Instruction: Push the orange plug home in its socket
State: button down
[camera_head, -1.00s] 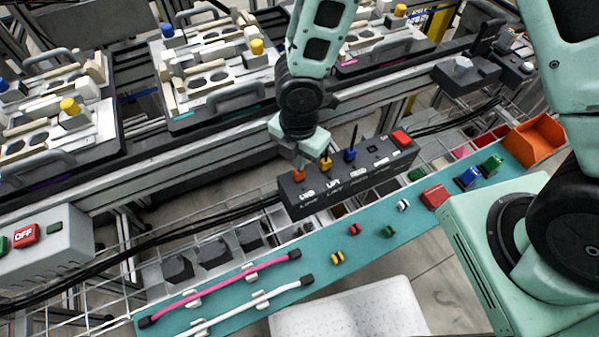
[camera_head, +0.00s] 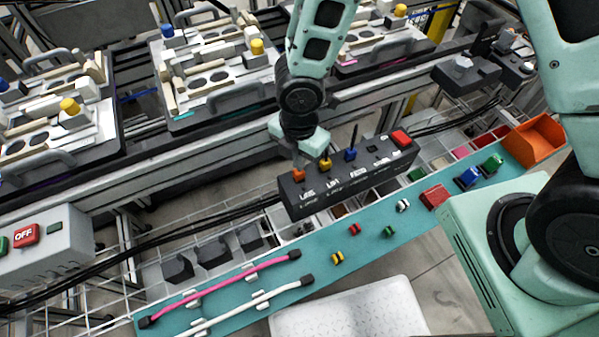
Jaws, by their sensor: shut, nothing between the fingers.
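The orange plug (camera_head: 298,175) stands in the leftmost position on top of the black socket box (camera_head: 345,186). Its lower part meets the box; how deep it sits is too small to tell. My gripper (camera_head: 299,161) is shut and empty, pointing down directly above the orange plug. Its fingertips are at or very near the plug's top; I cannot tell whether they touch. A yellow plug (camera_head: 325,164) and a blue plug (camera_head: 350,154) stand in the same box to the right.
A red button (camera_head: 400,137) is at the box's right end. The teal shelf (camera_head: 370,237) in front holds pink and white cables and small coloured parts. An orange bin (camera_head: 535,139) stands at right. Pallet fixtures (camera_head: 215,65) line the conveyor behind.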

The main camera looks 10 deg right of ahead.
jog(key=shift+f+b, duration=0.4)
jog(key=shift+f+b, duration=0.3)
jog(key=shift+f, duration=0.1)
notch_tip(320, 180, up, 7)
jog(key=p, duration=0.6)
jog(key=shift+p, duration=0.3)
dwell(0.6)
